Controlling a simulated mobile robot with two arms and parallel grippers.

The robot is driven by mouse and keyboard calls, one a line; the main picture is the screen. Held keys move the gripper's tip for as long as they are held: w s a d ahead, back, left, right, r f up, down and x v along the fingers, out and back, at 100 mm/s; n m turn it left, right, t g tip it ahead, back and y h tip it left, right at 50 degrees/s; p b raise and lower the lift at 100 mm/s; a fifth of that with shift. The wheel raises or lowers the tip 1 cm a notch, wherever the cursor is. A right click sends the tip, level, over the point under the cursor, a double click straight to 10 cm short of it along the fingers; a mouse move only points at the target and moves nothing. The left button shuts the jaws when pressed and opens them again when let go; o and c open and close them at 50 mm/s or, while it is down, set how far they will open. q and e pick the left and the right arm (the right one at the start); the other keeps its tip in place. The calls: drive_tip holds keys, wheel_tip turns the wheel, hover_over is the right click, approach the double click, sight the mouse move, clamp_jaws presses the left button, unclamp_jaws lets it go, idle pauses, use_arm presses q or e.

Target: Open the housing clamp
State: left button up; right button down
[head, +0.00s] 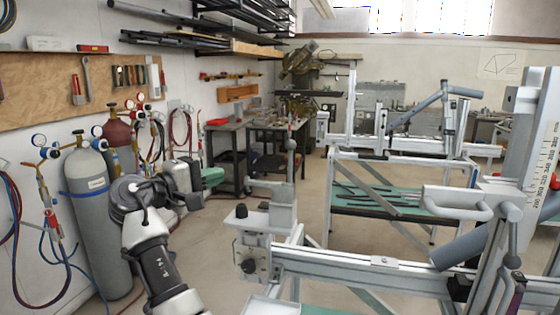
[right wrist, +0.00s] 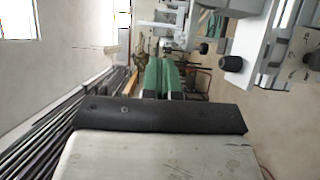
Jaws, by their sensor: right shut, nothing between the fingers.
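The frame jig (head: 350,265) stands at the right in the head view. At its left end is a metal clamp block (head: 283,215) with an upright lever (head: 291,165). I take this to be the housing clamp; whether it is locked I cannot tell. A black knob (head: 241,211) sits left of it. My right gripper (head: 213,177) has green fingers and is left of the clamp, apart from it. In the right wrist view its green fingers (right wrist: 160,76) are together and empty. Jig parts with a black knob (right wrist: 232,63) show at the upper right there. My left gripper is not in view.
Gas cylinders (head: 98,215) stand along the left wall. A dark workbench (head: 262,125) is at the back. A second jig stand (head: 400,155) with a green shelf is behind the first. Dark rack bars (right wrist: 50,115) show in the right wrist view. The floor between is open.

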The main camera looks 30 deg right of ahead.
drive_tip(key=shift+s+d+r+m+g, duration=0.1)
drive_tip(key=shift+s+r+m+g, duration=0.7)
drive_tip(key=shift+r+g, duration=0.25)
drive_tip(key=shift+t, duration=0.25)
drive_tip(key=p, duration=0.3)
approach(290, 163)
drive_tip(key=w+d+r, duration=0.1)
drive_tip(key=w+d, duration=0.3)
drive_tip(key=w, duration=0.1)
drive_tip(key=s+d+p, duration=0.1)
drive_tip(key=s+d, duration=0.1)
drive_tip(key=d, duration=0.1)
drive_tip(key=shift+s, duration=0.25)
drive_tip(key=shift+d, duration=0.1)
